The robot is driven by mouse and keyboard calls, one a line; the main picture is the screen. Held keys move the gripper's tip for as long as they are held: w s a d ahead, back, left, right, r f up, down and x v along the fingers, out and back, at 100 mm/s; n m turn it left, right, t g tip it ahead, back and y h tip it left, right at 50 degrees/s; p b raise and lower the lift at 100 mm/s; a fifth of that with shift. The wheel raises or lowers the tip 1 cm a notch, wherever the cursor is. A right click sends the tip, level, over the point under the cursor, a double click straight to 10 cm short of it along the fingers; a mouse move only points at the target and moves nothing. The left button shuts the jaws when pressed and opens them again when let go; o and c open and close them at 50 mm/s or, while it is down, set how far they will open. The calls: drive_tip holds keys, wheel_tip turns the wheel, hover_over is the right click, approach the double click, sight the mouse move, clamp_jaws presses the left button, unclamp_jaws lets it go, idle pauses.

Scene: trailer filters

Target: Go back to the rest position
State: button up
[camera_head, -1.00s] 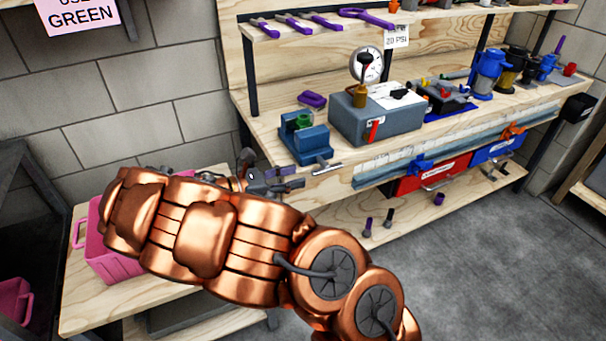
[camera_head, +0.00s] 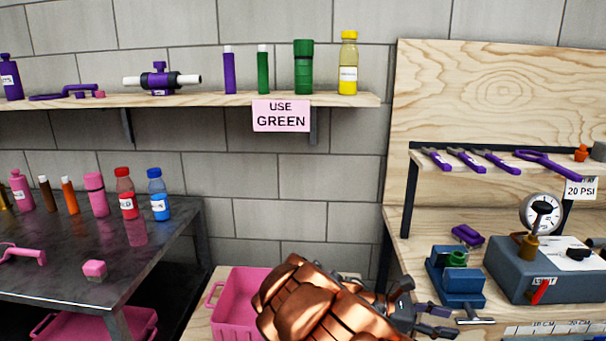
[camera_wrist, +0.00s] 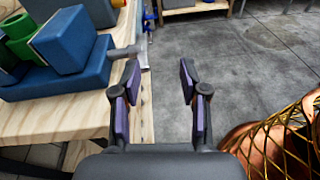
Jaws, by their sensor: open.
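My gripper (camera_head: 432,320) shows at the bottom of the head view, at the end of my copper arm. In the wrist view my gripper (camera_wrist: 158,80) is open, with nothing between its two fingers. It points over the front edge of the wooden workbench (camera_wrist: 75,120), with grey floor beyond. A blue vise (camera_head: 458,282) with a green piece (camera_head: 457,258) in it stands on the bench beside the gripper. The vise (camera_wrist: 68,40) and the green piece (camera_wrist: 18,38) also show at the left of the wrist view, apart from the fingers.
A pink bin (camera_head: 235,300) stands left of my arm. A grey gauge box (camera_head: 545,275) sits right of the vise. A dark metal table (camera_head: 60,250) with several bottles is at the left. A shelf (camera_head: 200,99) holds filters and a "USE GREEN" sign (camera_head: 281,116). Open floor (camera_wrist: 235,60) lies right of the bench.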

drive_tip(key=s+d+r+m+g+y, duration=0.1)
drive_tip(key=s+m+y, duration=0.35)
drive_tip(key=s, duration=0.45)
drive_tip(key=s+d+r+m+g+y, duration=0.1)
drive_tip(key=s+m+g+y, duration=0.15)
drive_tip(key=s+m, duration=0.4)
drive_tip(key=s+a+f+m+t+y, duration=0.2)
drive_tip(key=s+a+m+t+y, duration=0.15)
drive_tip(key=s+a+y, duration=0.8)
wheel_tip(320, 180, up, 16)
drive_tip(key=s+a+h+p, duration=0.2)
drive_tip(key=p, duration=1.2)
drive_tip(key=shift+a+f+m+t+h, duration=0.2)
drive_tip(key=shift+m+t+h, duration=0.15)
drive_tip(key=shift+m+t, duration=0.1)
